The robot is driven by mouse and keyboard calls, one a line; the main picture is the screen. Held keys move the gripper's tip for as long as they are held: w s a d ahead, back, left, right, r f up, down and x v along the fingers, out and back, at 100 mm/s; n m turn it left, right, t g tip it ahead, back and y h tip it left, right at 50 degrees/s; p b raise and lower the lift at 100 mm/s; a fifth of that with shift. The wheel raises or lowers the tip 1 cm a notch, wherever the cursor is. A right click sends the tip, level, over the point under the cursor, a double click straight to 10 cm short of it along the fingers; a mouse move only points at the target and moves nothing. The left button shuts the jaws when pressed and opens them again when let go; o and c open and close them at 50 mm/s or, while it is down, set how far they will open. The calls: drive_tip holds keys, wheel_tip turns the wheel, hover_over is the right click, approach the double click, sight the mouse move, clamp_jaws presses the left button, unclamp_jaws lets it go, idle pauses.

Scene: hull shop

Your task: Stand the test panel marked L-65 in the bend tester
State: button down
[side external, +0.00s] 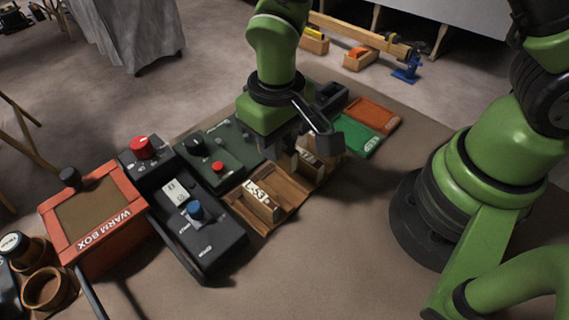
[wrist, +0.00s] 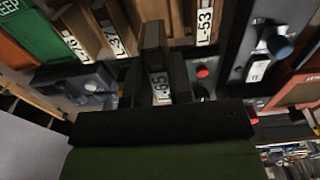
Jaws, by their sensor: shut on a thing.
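My gripper (wrist: 155,88) is shut on a dark brown panel (wrist: 154,38) in the wrist view; its white label reads 65, the first letter being hard to make out. In the side view my gripper (side external: 300,148) is over the far end of the wooden rack (side external: 284,212), and I cannot tell whether the held panel is clear of it. Panel L-53 (side external: 258,203) stands in the rack's near end, also in the wrist view (wrist: 204,24). Panel L-37 (wrist: 112,36) and another panel (wrist: 77,42) stand on the other side. No device's label legibly reads bend tester.
A dark green device with a red button (side external: 217,166) adjoins the rack. A black device with a blue knob (side external: 195,210) and an orange warm box (side external: 92,218) stand left. A grey device (side external: 330,97), green tray (side external: 360,138) and orange tray (side external: 374,114) lie beyond my gripper.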

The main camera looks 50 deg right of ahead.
drive_tip(key=w+d+r+t, duration=0.1)
drive_tip(key=w+t, duration=0.1)
drive_tip(key=w, duration=1.2)
drive_tip(key=shift+w+d+f, duration=0.1)
drive_tip(key=shift+w+f, duration=0.05)
drive_tip(key=shift+f, duration=1.4)
drive_tip(key=shift+w+f, duration=0.15)
drive_tip(key=shift+f, duration=1.4)
drive_tip(key=shift+f, duration=0.1)
drive_tip(key=c, duration=0.9)
unclamp_jaws()
drive_tip(key=shift+c, duration=0.2)
drive_tip(key=shift+d, duration=0.1)
drive_tip(key=shift+c, duration=0.2)
